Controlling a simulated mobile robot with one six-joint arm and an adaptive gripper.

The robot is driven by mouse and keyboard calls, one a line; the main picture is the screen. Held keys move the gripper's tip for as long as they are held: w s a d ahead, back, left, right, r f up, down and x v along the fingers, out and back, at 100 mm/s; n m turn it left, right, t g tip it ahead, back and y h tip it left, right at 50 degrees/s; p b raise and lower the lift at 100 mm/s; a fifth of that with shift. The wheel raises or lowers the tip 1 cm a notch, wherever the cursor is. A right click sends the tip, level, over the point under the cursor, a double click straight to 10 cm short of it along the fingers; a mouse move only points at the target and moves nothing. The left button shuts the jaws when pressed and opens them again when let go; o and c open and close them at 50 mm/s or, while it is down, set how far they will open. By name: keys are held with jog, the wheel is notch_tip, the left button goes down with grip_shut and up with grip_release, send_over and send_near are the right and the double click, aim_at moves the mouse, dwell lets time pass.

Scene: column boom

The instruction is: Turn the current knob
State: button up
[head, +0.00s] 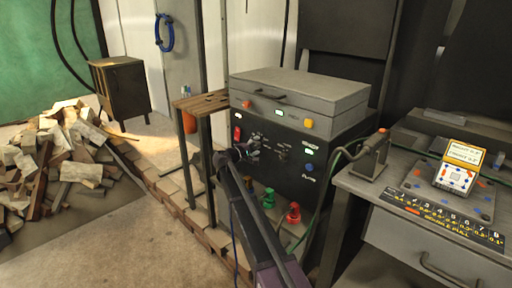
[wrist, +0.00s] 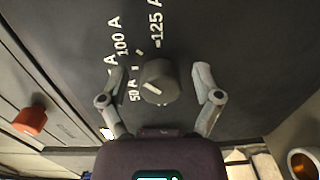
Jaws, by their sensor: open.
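The current knob (wrist: 160,82) is a dark, faceted knob on a black panel in the wrist view. A white mark shows on its face, and the labels 50 A, 100 A and 125 A stand around its left and upper side. My gripper (wrist: 158,72) is open, with one grey finger on each side of the knob and a visible gap at both sides. In the head view my gripper (head: 238,154) is at the front panel of the welding machine (head: 300,165) and hides part of its dial area.
A red switch (head: 237,133) sits left of the dial, and a second dial (head: 283,153) sits right. Green and red connectors (head: 293,212) stick out below. A wooden stand (head: 202,103) is at left; a workbench (head: 385,190) with a vise is at right.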

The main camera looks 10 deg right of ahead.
jog(key=shift+s+a, duration=0.1)
jog(key=shift+a, duration=0.05)
jog(key=v, duration=0.7)
jog(key=shift+s, duration=0.1)
dwell(0.4)
jog(key=s+d+f+m+g+y, duration=0.1)
jog(key=s+d+f+g+y, duration=0.2)
jog(key=s, duration=0.4)
jog(key=s+d+f+m+g+y, duration=0.1)
jog(key=s+d+f+m+g, duration=0.15)
jog(key=s+f, duration=0.35)
jog(key=s+d+f+m+g+y, duration=0.1)
jog(key=s+d+f+y, duration=0.2)
jog(key=s, duration=0.5)
jog(key=s+a+f+m+g+y, duration=0.1)
jog(key=s+a+f+g+y, duration=0.2)
jog(key=s, duration=0.7)
jog(key=s+f+m+g+y, duration=0.1)
jog(key=s+f+y, duration=0.3)
jog(key=s, duration=0.7)
notch_tip(320, 180, up, 33)
jog(key=p, duration=3.2)
jog(key=shift+w+y, duration=0.4)
jog(key=shift+w, duration=0.05)
